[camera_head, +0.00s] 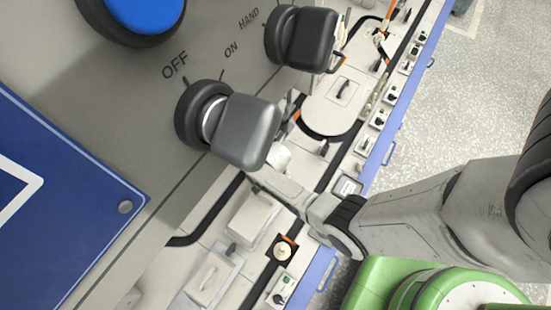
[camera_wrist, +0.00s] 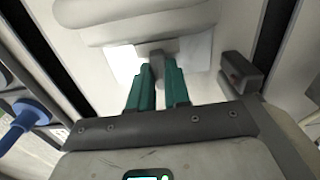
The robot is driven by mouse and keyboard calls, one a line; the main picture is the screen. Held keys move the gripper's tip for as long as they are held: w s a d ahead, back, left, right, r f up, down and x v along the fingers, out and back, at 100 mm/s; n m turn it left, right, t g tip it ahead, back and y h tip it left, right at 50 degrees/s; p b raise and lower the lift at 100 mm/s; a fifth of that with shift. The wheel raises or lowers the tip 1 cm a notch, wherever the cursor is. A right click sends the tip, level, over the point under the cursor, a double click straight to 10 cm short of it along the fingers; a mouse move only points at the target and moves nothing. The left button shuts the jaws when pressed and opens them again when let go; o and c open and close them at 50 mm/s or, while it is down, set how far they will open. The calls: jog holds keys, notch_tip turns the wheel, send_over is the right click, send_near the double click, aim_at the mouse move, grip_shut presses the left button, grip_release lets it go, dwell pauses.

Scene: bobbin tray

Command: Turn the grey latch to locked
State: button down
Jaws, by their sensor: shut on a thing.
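The grey latch (camera_wrist: 157,60) is a small grey piece in front of a white plate (camera_wrist: 120,62) in the wrist view. My gripper (camera_wrist: 159,72) has two teal fingers closed on it, one on each side. The fingers hide part of the latch, and I cannot read its locked or unlocked position. In the head view my arm reaches in from the right towards the workbench; the fingertips and the latch cannot be made out there.
A panel fills the left of the head view, with a grey OFF/ON knob (camera_head: 246,131), a black knob (camera_head: 304,37) and a blue button (camera_head: 146,12). In the wrist view a dark block (camera_wrist: 241,73) stands right of the fingers and a blue part (camera_wrist: 27,122) lies left.

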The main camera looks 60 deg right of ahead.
dwell(0.4)
jog(key=c, duration=1.1)
grip_release()
notch_tip(320, 180, up, 11)
jog(key=p, duration=0.4)
jog(key=shift+f+p, duration=0.1)
jog(key=shift+p, duration=0.25)
jog(key=s+a+r+n+p, duration=0.1)
jog(key=s+r+n+p, duration=0.2)
jog(key=r, duration=0.7)
jog(key=s+a+r+n+p, duration=0.2)
jog(key=s+r+n, duration=0.3)
jog(key=r+n, duration=0.3)
jog(key=s+a+r+n+t+p, duration=0.1)
jog(key=r+n, duration=0.5)
jog(key=r, duration=0.6)
jog(key=shift+s+a+p, duration=0.35)
jog(key=shift+s+p, duration=0.35)
jog(key=shift+s, duration=0.15)
jog(key=shift+s+a+p, duration=0.3)
jog(key=shift+s+p, duration=0.4)
jog(key=shift+s, duration=0.1)
